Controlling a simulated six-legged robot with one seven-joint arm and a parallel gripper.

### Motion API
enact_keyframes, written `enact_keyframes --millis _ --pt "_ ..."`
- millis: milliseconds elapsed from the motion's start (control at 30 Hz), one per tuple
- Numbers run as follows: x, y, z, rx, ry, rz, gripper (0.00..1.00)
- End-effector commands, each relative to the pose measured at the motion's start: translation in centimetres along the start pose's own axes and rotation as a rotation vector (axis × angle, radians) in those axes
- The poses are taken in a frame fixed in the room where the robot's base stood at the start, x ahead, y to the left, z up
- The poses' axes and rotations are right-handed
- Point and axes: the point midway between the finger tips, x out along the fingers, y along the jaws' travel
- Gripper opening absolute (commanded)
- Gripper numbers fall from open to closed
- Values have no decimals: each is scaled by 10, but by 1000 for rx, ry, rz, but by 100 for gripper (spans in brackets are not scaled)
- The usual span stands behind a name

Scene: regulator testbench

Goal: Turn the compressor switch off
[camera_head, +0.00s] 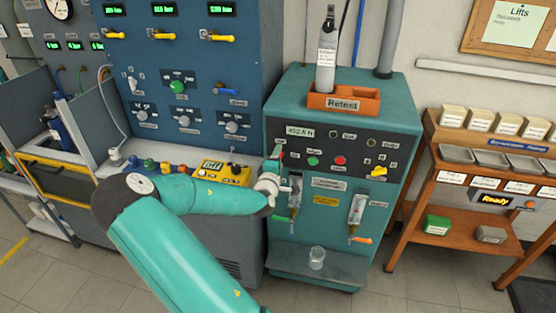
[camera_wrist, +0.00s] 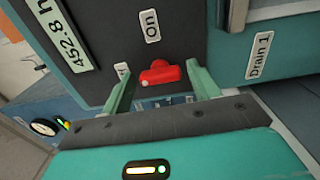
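The compressor switch (camera_wrist: 160,73) is a red rotary handle on the dark panel of the teal compressor cabinet (camera_head: 290,95). An "On" label (camera_wrist: 150,26) is above it in the wrist view. A second label is partly covered by my left finger. A pale mark shows at the handle's lower left end. My gripper (camera_wrist: 158,79) is open, with one green finger on each side of the handle and visible gaps. In the head view my gripper (camera_head: 277,157) is at the panel's left edge and hides the switch.
An hours display (camera_wrist: 62,35) is left of the switch. A Drain 1 label (camera_wrist: 258,56) is to its right. The same cabinet has green and red buttons, two drain valves, a glass (camera_head: 317,258) on its lower shelf and an orange Retest tray (camera_head: 343,104) on top.

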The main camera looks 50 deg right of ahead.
Motion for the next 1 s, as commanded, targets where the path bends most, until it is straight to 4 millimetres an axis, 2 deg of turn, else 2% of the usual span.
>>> enact_keyframes --millis 300,467,1000 --pt "0 0 0 2 0 0 67" --pt "-12 0 -2 3 1 -1 67" --pt "-121 0 -2 1 3 -1 67"
